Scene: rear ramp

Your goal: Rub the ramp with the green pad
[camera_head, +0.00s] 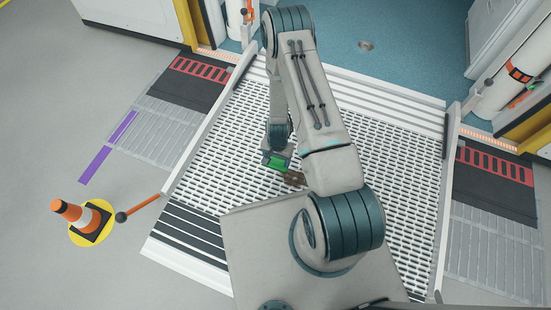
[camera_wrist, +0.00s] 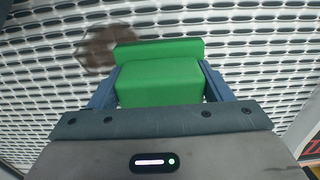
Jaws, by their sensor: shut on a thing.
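The ramp (camera_head: 236,128) is a pale grey slotted plate with side rails, and my arm hangs over it. My gripper (camera_head: 277,162) is low over the ramp, shut on the green pad (camera_head: 277,163). In the wrist view the green pad (camera_wrist: 160,80) sits between the two blue fingers of my gripper (camera_wrist: 160,85). A brown smudge (camera_head: 294,178) lies on the ramp just right of the pad. In the wrist view the brown smudge (camera_wrist: 108,46) is beyond the pad, to the upper left, partly hidden by it. I cannot tell whether the pad touches the ramp.
An orange and white cone (camera_head: 80,216) on a yellow base stands left of the ramp, near an orange rod (camera_head: 140,206) with a dark ball end. A purple strip (camera_head: 108,147) lies on the floor at left. White rails edge the ramp. A blue floor (camera_head: 390,40) lies beyond.

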